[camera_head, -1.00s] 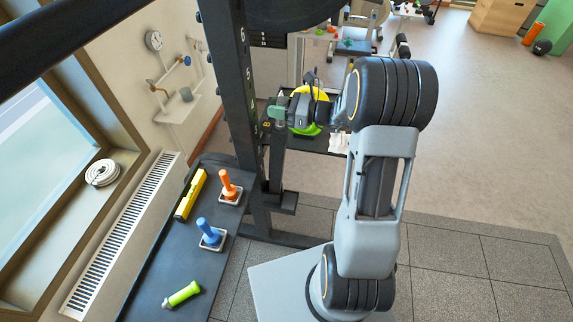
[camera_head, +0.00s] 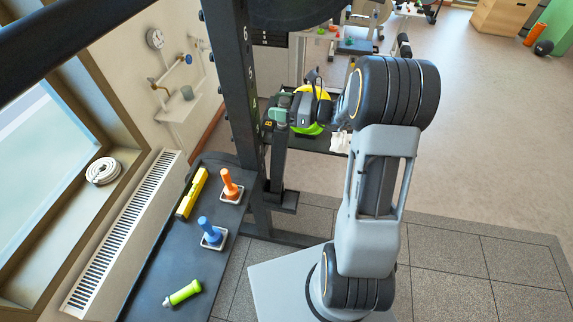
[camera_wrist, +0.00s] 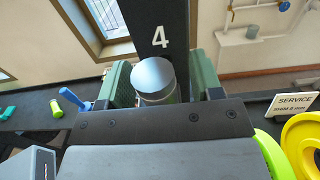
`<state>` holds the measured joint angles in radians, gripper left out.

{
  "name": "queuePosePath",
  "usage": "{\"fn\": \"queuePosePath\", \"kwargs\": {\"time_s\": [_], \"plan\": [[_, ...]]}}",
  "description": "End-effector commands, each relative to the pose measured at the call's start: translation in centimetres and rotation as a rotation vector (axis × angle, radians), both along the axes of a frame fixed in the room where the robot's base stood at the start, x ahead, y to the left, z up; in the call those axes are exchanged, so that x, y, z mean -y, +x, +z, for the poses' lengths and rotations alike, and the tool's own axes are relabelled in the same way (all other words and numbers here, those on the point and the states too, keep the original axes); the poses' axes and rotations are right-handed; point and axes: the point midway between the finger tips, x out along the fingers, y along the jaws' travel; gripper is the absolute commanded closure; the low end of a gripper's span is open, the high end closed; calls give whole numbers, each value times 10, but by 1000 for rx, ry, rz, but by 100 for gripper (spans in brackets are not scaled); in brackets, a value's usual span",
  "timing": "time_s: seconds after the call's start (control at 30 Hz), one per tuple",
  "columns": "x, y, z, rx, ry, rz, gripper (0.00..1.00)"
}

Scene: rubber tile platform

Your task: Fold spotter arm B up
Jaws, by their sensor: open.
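The black rack upright (camera_head: 244,85) carries white numbers; the number 4 also shows on the upright in the wrist view (camera_wrist: 160,18). A dark bar with a yellow B mark, seemingly spotter arm B (camera_head: 277,165), hangs upright beside it, its lower end at a foot-like block. My gripper (camera_head: 280,112) is at the bar's upper end. In the wrist view, a grey round-ended cylinder (camera_wrist: 154,78) stands between the green pads of my open gripper (camera_wrist: 160,85). I cannot tell whether either pad touches it. The bar's top is partly hidden by my gripper.
A dark bench at left holds a yellow level (camera_head: 191,194), an orange-handled piece (camera_head: 229,185), a blue-handled piece (camera_head: 210,232) and a green cylinder (camera_head: 182,293). A black tray (camera_head: 318,142) lies behind my gripper. Open floor (camera_head: 480,130) is at right.

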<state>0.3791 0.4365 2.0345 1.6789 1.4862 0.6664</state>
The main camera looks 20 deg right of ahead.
Motion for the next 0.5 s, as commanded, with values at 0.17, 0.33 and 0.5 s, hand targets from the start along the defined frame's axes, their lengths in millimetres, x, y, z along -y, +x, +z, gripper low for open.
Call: {"fn": "queuePosePath", "kwargs": {"time_s": [0.17,0.33,0.5], "plan": [[18,-9,1,0,0,-3,40],[33,-18,1,0,-1,-2,40],[47,-27,0,0,-1,-1,40]]}}
